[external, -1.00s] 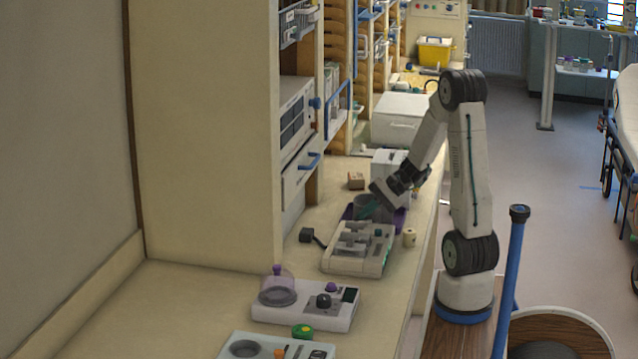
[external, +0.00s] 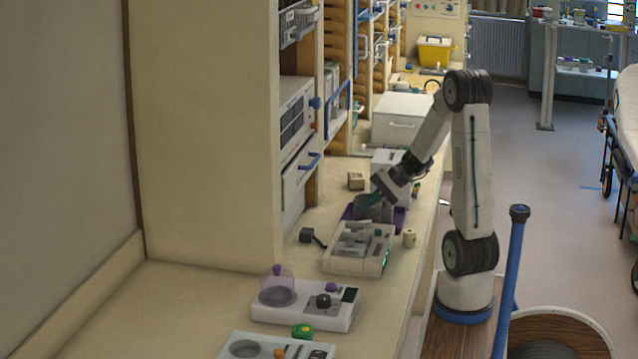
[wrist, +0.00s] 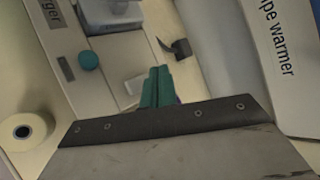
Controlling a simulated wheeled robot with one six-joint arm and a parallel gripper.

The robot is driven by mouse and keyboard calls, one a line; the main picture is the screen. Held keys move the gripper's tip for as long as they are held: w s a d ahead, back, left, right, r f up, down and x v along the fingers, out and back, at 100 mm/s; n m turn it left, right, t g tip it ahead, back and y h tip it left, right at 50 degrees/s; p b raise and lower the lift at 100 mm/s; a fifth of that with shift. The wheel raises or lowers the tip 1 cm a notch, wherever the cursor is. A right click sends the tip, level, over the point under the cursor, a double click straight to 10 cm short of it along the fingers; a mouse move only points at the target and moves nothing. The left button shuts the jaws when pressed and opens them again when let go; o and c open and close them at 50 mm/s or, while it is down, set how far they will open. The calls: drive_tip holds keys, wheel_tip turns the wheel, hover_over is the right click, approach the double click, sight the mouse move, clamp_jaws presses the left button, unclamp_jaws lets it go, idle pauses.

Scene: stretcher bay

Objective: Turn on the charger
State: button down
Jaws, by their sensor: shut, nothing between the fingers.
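The charger (external: 345,262) is a white unit with grey bays on the counter in the external view. Its right side shows a green patch. In the wrist view, part of the charger (wrist: 110,62) shows at upper left, with a label cut off to "rger", a round teal button (wrist: 88,61) and a small grey slot. My gripper (external: 367,203) is just behind the charger in the external view, over a grey container in a purple tray, pointing down to the left. Its teal fingers (wrist: 157,84) are together and empty, apart from the button. Their exact height is unclear.
A tape roll (external: 409,238) stands right of the charger. A black block with a cable (external: 307,236) lies left of it. A domed white unit (external: 310,312) stands in front. A white device labelled "pe warmer" (wrist: 285,60) is at right in the wrist view. Counter space at front left is clear.

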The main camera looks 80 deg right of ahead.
drive_tip(key=shift+s+r, duration=0.2)
drive_tip(key=shift+r, duration=0.75)
drive_tip(key=shift+s+r, duration=0.2)
drive_tip(key=shift+r, duration=0.7)
drive_tip(key=s+a+f+g, duration=0.1)
drive_tip(key=s, duration=0.1)
drive_tip(key=shift+s+a+f+n+g, duration=0.3)
drive_tip(key=shift+a+f+n+g, duration=0.05)
drive_tip(key=shift+f+n+g, duration=0.05)
drive_tip(key=s+a+n+g, duration=0.1)
drive_tip(key=a+n, duration=0.1)
drive_tip(key=a, duration=0.1)
drive_tip(key=s+a+n+g, duration=0.1)
drive_tip(key=s+a+g, duration=0.1)
drive_tip(key=a, duration=0.1)
drive_tip(key=s+a+n+g, duration=0.1)
drive_tip(key=a+n+g, duration=0.1)
drive_tip(key=a, duration=0.1)
drive_tip(key=shift+s+a+r+n+h, duration=0.2)
drive_tip(key=shift+a+r+n+h, duration=0.1)
drive_tip(key=shift+a+r+h, duration=0.1)
drive_tip(key=s+a+r+n+h, duration=0.2)
drive_tip(key=s+a+n, duration=0.1)
drive_tip(key=a+n, duration=0.2)
drive_tip(key=s+a+r+n+h, duration=0.3)
drive_tip(key=a+n, duration=0.3)
drive_tip(key=a, duration=0.2)
drive_tip(key=shift+s+n+g+h, duration=0.3)
drive_tip(key=shift+s+g, duration=0.05)
drive_tip(key=shift+g, duration=0.05)
